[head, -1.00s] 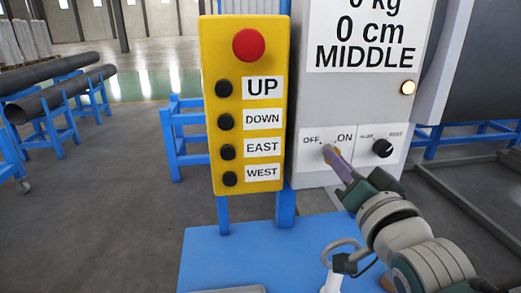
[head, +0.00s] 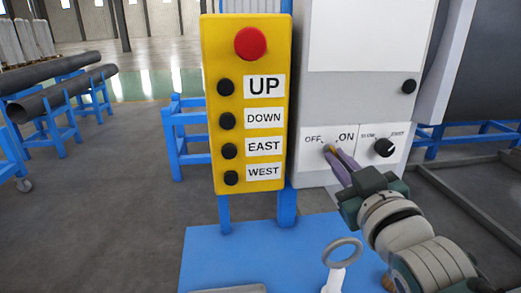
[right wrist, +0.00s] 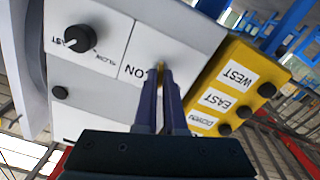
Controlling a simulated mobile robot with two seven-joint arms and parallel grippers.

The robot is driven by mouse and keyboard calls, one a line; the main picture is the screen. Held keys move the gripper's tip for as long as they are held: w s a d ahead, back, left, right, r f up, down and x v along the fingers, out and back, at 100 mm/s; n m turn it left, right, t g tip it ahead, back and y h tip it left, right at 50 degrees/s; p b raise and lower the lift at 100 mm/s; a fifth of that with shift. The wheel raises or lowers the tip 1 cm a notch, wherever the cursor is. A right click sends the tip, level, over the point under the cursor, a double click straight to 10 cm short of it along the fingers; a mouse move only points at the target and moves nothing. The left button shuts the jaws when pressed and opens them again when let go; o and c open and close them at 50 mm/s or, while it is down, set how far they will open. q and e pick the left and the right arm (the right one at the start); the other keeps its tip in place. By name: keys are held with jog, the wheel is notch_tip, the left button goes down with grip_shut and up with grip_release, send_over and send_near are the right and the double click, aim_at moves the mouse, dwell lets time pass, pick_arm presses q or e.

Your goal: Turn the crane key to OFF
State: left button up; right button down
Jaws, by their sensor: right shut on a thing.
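The crane key (head: 332,149) is a small brass-coloured piece at the OFF/ON switch on the grey control box (head: 310,100). OFF is printed to its left and ON to its right. My right gripper (head: 335,152) is shut on the key, its purple fingers coming from the lower right. In the right wrist view, the two fingers (right wrist: 161,84) close around the yellowish key (right wrist: 160,68), and they hide most of it. The display (head: 364,36) above is blank and the round lamp (head: 409,87) is dark. My left gripper is not in view.
A yellow button panel (head: 240,185) with a red knob (head: 250,44) stands just left of the box. A black selector knob (head: 384,148) sits right of the key. Below is a blue surface (head: 230,250) with a grey ring on a white stem (head: 342,249).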

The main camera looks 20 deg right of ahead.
jog(key=n, duration=0.4)
jog(key=shift+n+b, duration=0.3)
jog(key=shift+n, duration=0.1)
dwell(0.4)
jog(key=c, duration=1)
grip_release()
